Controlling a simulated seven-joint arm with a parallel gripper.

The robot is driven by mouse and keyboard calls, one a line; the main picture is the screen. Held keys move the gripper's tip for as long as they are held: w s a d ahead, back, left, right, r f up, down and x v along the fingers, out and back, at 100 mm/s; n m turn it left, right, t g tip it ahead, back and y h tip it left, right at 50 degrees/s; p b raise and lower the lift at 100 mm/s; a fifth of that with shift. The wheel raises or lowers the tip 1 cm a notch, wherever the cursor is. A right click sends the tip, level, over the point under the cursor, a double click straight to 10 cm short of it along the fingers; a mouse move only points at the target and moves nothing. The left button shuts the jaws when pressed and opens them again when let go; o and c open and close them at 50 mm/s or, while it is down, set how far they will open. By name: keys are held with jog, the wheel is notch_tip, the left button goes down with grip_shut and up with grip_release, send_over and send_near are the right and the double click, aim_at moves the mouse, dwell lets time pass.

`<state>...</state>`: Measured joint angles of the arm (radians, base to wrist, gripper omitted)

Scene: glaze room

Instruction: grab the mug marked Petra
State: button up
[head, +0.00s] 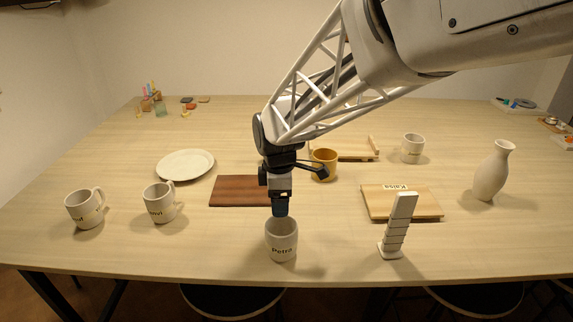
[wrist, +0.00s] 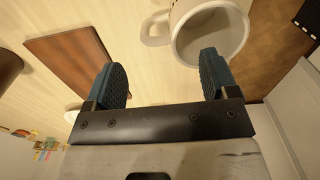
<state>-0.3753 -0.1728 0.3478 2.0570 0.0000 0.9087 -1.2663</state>
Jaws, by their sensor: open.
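The white mug marked "Petra" (head: 282,242) stands upright near the table's front edge, its lettering facing the head camera. My gripper (head: 280,208) points down just above and behind its rim in the head view, partly overlapping it. In the wrist view my gripper (wrist: 163,78) is open with nothing between its fingers. A white mug (wrist: 184,14) shows at the top there, rim open, handle towards the left. The right finger overlaps the mug's near rim; I cannot tell whether it touches. The name is hidden in the wrist view.
Two named white mugs (head: 85,208) (head: 160,202) stand left. A brown board (head: 235,190) lies behind the gripper, a mustard mug (head: 324,165) beyond. A white stepped stand (head: 396,230) and a board (head: 425,205) labelled "Kaisa" are right, with a vase (head: 491,174) and another white mug (head: 412,149).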

aim_at(281, 233)
jog(key=shift+f, duration=1)
jog(key=shift+f, duration=0.15)
jog(key=shift+w+d+f, duration=0.1)
jog(key=shift+w+f, duration=0.05)
jog(key=shift+f, duration=2.3)
jog(key=c, duration=1.2)
jog(key=shift+r, duration=0.15)
